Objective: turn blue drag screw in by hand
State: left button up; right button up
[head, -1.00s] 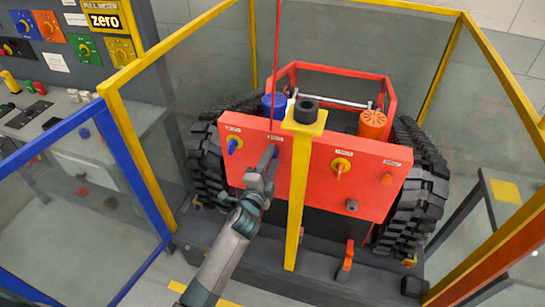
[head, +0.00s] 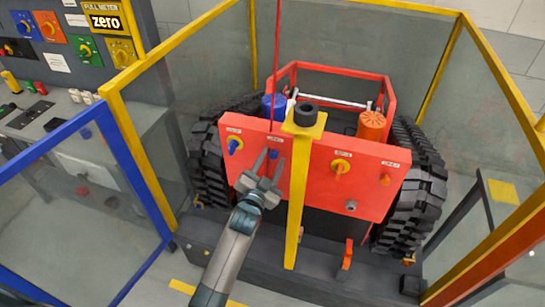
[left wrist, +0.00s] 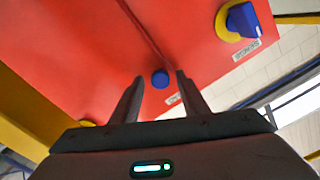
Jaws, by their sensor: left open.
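The blue drag screw (head: 273,154) is a small round blue knob on the red front panel (head: 315,178) of the tracked carrier, left of the yellow post. My left gripper (head: 269,160) is in front of it, open, with its fingers pointing at the panel. In the left wrist view the screw (left wrist: 160,79) shows between the two fingertips, with gaps on both sides. I cannot tell how far the tips are from the panel. My right gripper is not in view.
A yellow post (head: 297,195) stands close to the right of my left gripper. A larger blue knob (head: 235,146) on a yellow plate is to the left. Orange knobs (head: 340,168) are on the panel's right half. Yellow-framed clear walls surround the carrier.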

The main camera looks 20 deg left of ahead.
pick_arm(q)
jog(key=shift+c, duration=0.6)
jog(key=c, duration=0.7)
jog(key=m, duration=0.5)
jog(key=shift+m, duration=0.3)
jog(key=shift+c, duration=0.3)
jog(key=m, duration=0.4)
jog(key=shift+m, duration=0.3)
jog(key=m, duration=0.4)
jog(key=o, duration=0.7)
jog(key=shift+m, duration=0.4)
jog(key=shift+o, duration=1.3)
